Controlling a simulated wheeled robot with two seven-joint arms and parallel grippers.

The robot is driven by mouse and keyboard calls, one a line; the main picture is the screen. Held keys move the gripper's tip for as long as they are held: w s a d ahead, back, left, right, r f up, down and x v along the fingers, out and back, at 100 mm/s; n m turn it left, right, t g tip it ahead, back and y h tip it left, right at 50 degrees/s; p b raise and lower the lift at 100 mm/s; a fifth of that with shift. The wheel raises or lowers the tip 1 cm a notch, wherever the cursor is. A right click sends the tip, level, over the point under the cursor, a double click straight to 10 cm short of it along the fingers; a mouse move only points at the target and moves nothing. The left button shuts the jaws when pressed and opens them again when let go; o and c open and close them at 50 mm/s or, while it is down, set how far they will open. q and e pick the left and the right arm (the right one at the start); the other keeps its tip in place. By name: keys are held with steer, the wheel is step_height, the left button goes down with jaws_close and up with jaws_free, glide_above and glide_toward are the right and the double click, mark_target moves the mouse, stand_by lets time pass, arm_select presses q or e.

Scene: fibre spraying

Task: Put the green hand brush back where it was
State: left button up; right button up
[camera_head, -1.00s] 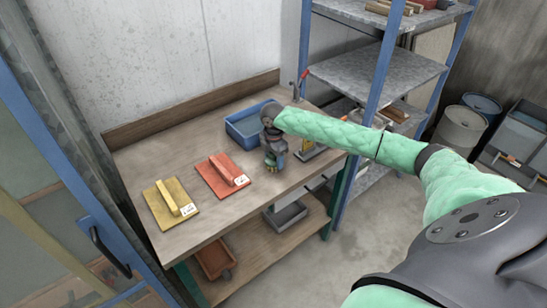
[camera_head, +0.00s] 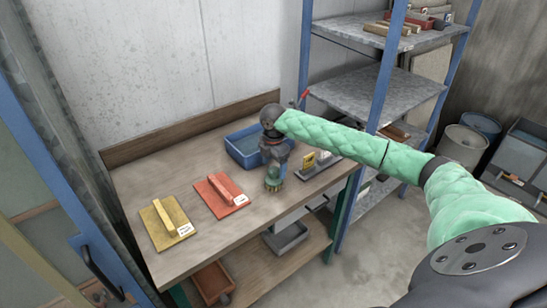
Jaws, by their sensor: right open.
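My left gripper is not in view.
A blue bin (camera_head: 231,152) stands behind the gripper. A red float (camera_head: 219,195) and a yellow float (camera_head: 166,222) lie to the left. A dark tray with a yellow item (camera_head: 309,160) is at right. Grey shelving (camera_head: 372,90) rises behind my arm.

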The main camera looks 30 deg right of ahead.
step_height(320, 180, up, 5)
steer(key=shift+f+b, duration=0.2)
steer(key=shift+b, duration=0.6)
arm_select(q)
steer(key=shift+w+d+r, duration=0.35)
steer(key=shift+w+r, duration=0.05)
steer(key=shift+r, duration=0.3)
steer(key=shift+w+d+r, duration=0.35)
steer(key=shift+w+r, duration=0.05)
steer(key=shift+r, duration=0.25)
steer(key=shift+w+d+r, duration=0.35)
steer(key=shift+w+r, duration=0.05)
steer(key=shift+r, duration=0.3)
arm_select(e)
steer(key=shift+r, duration=0.8)
